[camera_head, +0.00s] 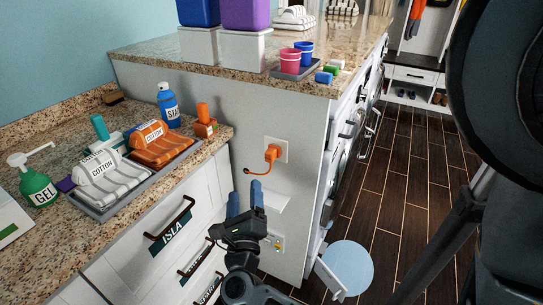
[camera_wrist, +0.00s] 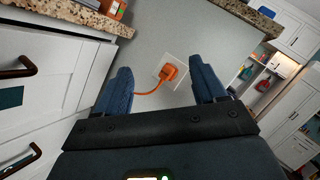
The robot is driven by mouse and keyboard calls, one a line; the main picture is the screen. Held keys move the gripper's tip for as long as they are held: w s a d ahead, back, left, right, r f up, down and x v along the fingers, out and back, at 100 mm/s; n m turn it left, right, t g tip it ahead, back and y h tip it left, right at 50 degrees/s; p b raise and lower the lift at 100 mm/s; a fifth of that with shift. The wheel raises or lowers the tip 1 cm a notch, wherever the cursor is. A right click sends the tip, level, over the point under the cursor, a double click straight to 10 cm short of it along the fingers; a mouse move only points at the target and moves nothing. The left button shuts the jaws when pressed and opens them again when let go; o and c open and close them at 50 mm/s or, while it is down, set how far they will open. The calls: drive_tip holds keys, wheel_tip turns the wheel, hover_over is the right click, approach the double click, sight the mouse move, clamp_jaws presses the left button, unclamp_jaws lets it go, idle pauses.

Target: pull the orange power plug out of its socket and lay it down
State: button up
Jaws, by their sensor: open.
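The orange power plug (camera_head: 272,153) sits in a white socket plate (camera_head: 284,149) on the light end panel of the raised counter. A short orange cord (camera_head: 257,172) curves from it to the left. In the wrist view the plug (camera_wrist: 168,72) and its cord (camera_wrist: 148,92) show between and beyond my fingers, against the socket plate (camera_wrist: 181,75). My gripper (camera_head: 246,192) is open and empty, below and a little left of the plug in the head view. Its blue fingers (camera_wrist: 162,82) are spread wide and apart from the plug.
A white ledge (camera_head: 268,197) juts from the panel below the socket. A lower outlet (camera_head: 277,241) is behind my gripper. Drawers with dark handles (camera_head: 170,225) stand left. The granite counter (camera_head: 50,215) holds a tray (camera_head: 120,207), bottles and an orange bottle (camera_head: 204,122). A round bluish disc (camera_head: 347,268) is right.

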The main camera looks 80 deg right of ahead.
sight(268, 160)
drive_tip(key=d+f+m+g+y, duration=0.3)
drive_tip(key=d+m+g, duration=0.7)
drive_tip(key=d+m, duration=0.3)
drive_tip(key=shift+w+f+m, duration=0.15)
drive_tip(key=shift+f+m, duration=0.1)
drive_tip(key=shift+m, duration=0.45)
drive_tip(key=shift+d, duration=0.1)
drive_tip(key=x, duration=0.6)
drive_tip(key=shift+d+f+b, duration=0.1)
drive_tip(key=shift+d+b, duration=0.15)
drive_tip(key=shift+b, duration=0.15)
drive_tip(key=shift+b+x, duration=0.35)
drive_tip(key=shift+x, duration=0.85)
drive_tip(key=shift+b, duration=0.4)
